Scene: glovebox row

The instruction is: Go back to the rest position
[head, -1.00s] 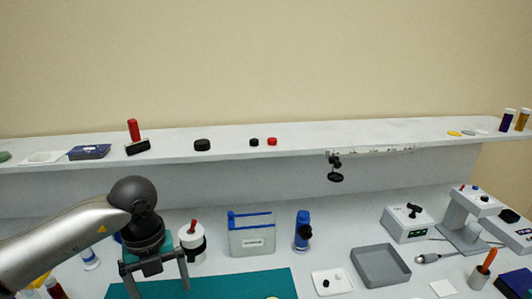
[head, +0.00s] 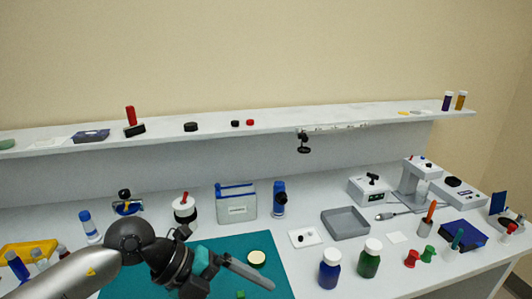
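My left arm comes in from the lower left, with its gripper (head: 232,280) low over the teal mat (head: 215,246). The gripper is turned sideways. One long grey finger points right and down, and the other, darker finger is partly cut off at the bottom edge. The fingers look apart, with nothing visible held between them. My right gripper is not in view.
A round cream lid (head: 256,258) lies on the mat near the finger. A blue jar (head: 330,270) and a green jar (head: 369,259) stand to the right. A grey tray (head: 345,223) and a lidded box (head: 236,202) are behind. A shelf (head: 270,134) runs above.

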